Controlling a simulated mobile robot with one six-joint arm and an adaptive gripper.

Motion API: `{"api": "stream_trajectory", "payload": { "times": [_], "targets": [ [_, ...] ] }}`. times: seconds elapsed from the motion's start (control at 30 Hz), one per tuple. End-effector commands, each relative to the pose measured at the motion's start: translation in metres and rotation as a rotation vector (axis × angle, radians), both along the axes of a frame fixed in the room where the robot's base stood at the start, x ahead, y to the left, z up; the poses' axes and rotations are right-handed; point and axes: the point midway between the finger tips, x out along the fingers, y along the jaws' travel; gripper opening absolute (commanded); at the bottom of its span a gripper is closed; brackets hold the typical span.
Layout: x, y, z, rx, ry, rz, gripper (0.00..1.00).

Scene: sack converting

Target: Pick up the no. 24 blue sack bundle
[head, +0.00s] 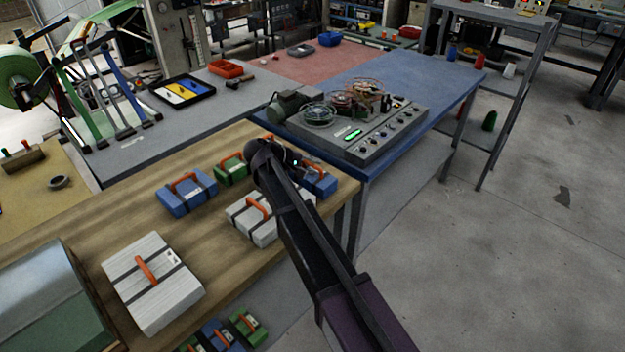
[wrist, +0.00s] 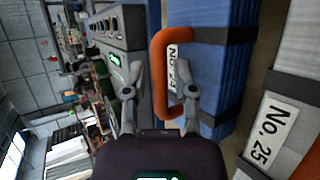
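The blue sack bundle (head: 322,186) lies at the right end of the wooden table, with dark straps and an orange handle. In the wrist view this blue bundle (wrist: 212,65) fills the upper middle. Its white label (wrist: 173,68) starts "No. 2"; the finger and handle partly cover the rest. My gripper (wrist: 160,95) is open, with one finger on each side of the orange handle's (wrist: 159,75) long bar. I see gaps beside the bar, and the bundle rests on the table. In the head view my arm hides part of the bundle and the gripper's fingers.
A white bundle labelled No. 25 (wrist: 268,130) lies close beside the blue one. Another blue bundle (head: 186,196), a green one (head: 232,172) and a large white one (head: 152,290) share the wooden table (head: 75,215). A grey control panel (head: 370,140) stands just behind on the blue table.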

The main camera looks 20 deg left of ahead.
Motion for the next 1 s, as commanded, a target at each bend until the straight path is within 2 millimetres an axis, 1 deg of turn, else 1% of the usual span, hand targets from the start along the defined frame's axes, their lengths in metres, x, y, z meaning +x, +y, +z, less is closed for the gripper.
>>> {"api": "stream_trajectory", "payload": {
  "times": [0.17, 0.2, 0.27, 0.3, 0.77, 1.0],
  "targets": [
    [-0.0002, 0.0002, -0.0001, 0.000, 0.000, 0.000, 0.35],
    [-0.0003, 0.0002, 0.0000, 0.000, 0.000, 0.000, 0.29],
    [-0.0002, 0.0003, 0.0000, 0.000, 0.000, 0.000, 0.12],
    [-0.0002, 0.0003, 0.0000, 0.000, 0.000, 0.000, 0.00],
    [-0.0005, 0.0004, 0.0008, 0.001, 0.001, 0.000, 0.00],
    [-0.0005, 0.0006, 0.0095, 0.000, 0.000, 0.000, 0.00]
  ]
}}
